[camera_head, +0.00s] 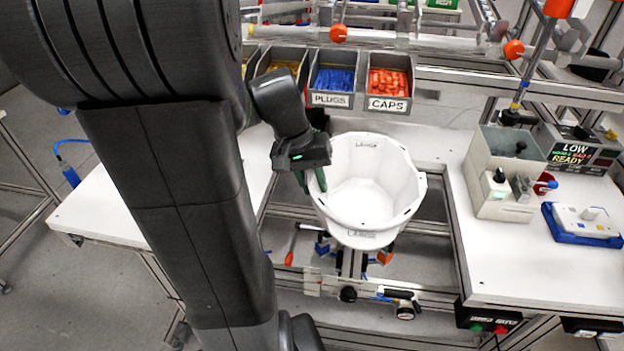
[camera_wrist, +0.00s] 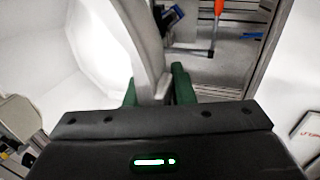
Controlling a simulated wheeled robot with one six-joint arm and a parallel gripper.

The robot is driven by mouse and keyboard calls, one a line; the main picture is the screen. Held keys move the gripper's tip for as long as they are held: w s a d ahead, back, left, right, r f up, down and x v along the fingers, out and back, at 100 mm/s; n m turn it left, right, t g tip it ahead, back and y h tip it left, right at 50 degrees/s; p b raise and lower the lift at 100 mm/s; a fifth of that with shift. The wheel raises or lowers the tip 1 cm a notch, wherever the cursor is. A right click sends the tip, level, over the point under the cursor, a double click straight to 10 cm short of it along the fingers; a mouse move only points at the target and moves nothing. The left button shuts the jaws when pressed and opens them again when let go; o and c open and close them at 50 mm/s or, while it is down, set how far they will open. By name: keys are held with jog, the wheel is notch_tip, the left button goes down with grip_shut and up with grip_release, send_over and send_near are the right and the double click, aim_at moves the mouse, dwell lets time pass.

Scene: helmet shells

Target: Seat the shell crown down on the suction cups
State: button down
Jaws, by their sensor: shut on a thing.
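The white helmet shell (camera_head: 372,190) is in the middle of the head view, its open side facing up and its crown down. My gripper (camera_head: 316,180) is shut on the shell's left rim. In the wrist view the green fingers of my gripper (camera_wrist: 158,88) stand on either side of the shell's wall (camera_wrist: 140,35). The shell is above a post fixture (camera_head: 352,262) in the gap of the bench. The suction cups are hidden under the shell, so I cannot tell whether it touches them. Orange and blue parts (camera_head: 385,257) show just below the shell.
Bins of blue plugs (camera_head: 333,78) and red caps (camera_head: 389,82) stand behind the shell. A grey holder box (camera_head: 500,175), a display reading LOW and READY (camera_head: 575,150) and a blue-based device (camera_head: 582,222) stand on the right bench. The left bench top (camera_head: 110,205) is clear.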

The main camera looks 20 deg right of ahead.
jog(key=w+d+f+b, duration=0.3)
jog(key=w+f+b, duration=0.1)
jog(key=w+f, duration=0.1)
jog(key=shift+f, duration=0.75)
dwell(0.4)
jog(key=c, duration=1.1)
grip_release()
jog(key=shift+c, duration=0.2)
